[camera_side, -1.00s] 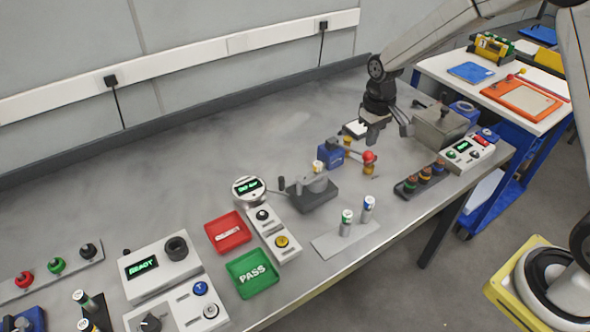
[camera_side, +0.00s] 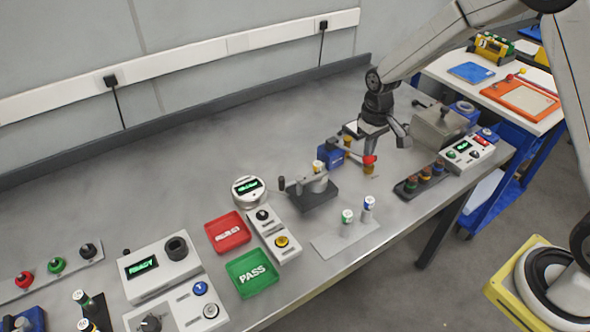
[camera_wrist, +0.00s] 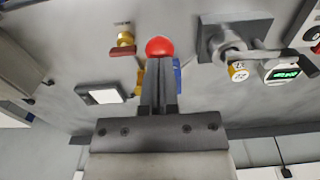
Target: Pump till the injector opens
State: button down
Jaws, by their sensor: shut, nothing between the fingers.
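The hand pump has a blue body (camera_side: 330,154) and a grey lever with a red ball knob (camera_side: 369,160). My gripper (camera_side: 365,154) points down at the knob and partly hides it. In the wrist view the gripper's fingers (camera_wrist: 160,85) are together with nothing between them, and the red knob (camera_wrist: 159,47) shows just beyond their tips. I cannot tell whether they touch it. A dark grey fixture (camera_side: 318,195) with a lever arm stands left of the pump, beside a small yellow-and-white part (camera_side: 318,166). Which part is the injector is unclear.
A round gauge (camera_side: 248,190) with a lit green display stands left of the fixture. A brass valve (camera_wrist: 125,40) is near the knob. A white pad (camera_wrist: 103,97) lies behind. Two capped cylinders stand on a plate (camera_side: 340,240) in front. A grey box (camera_side: 440,128) stands right.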

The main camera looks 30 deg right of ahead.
aim_at(367, 161)
jog(key=shift+f, duration=2.55)
jog(key=shift+r, duration=0.15)
jog(key=shift+r, duration=5.35)
